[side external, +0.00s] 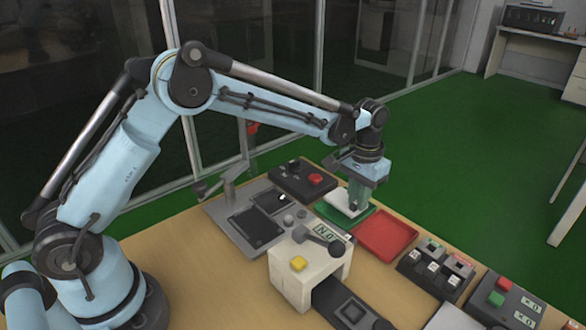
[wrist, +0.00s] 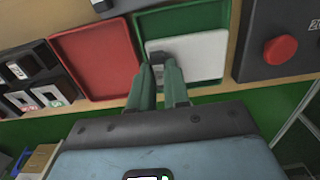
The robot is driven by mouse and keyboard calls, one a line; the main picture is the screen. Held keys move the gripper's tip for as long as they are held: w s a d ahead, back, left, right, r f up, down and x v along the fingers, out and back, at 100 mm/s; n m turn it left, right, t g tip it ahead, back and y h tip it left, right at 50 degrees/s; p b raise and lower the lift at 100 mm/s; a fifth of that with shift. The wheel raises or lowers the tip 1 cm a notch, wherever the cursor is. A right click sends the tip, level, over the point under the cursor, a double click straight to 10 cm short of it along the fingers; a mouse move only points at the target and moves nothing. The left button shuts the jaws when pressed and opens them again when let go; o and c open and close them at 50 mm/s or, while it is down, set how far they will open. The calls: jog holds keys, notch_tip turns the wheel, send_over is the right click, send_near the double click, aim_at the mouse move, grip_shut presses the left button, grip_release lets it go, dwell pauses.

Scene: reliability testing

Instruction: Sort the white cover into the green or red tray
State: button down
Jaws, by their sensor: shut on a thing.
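The white cover (wrist: 205,52) is a flat pale plate inside the outline of the green tray (wrist: 172,20) in the wrist view. In the side view, the white cover (side external: 340,199) shows partly behind my gripper (side external: 355,207), at the green tray (side external: 334,217). My gripper (wrist: 160,72) is shut on the cover at its near left edge, where a small dark part shows by the fingertips. I cannot tell whether the cover touches the tray floor. The red tray (side external: 385,236) is empty and stands beside the green one; it also shows in the wrist view (wrist: 95,62).
A dark box with a red button (side external: 315,179) stands behind the green tray. A white device with a yellow button (side external: 298,263) and lever stands in front. Switch blocks (side external: 435,268) lie right of the red tray. The table edge runs close behind the trays.

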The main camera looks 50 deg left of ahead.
jog(key=shift+f, duration=0.8)
dwell(0.4)
jog(key=c, duration=1)
grip_release()
jog(key=shift+r, duration=0.15)
jog(key=shift+r, duration=2.9)
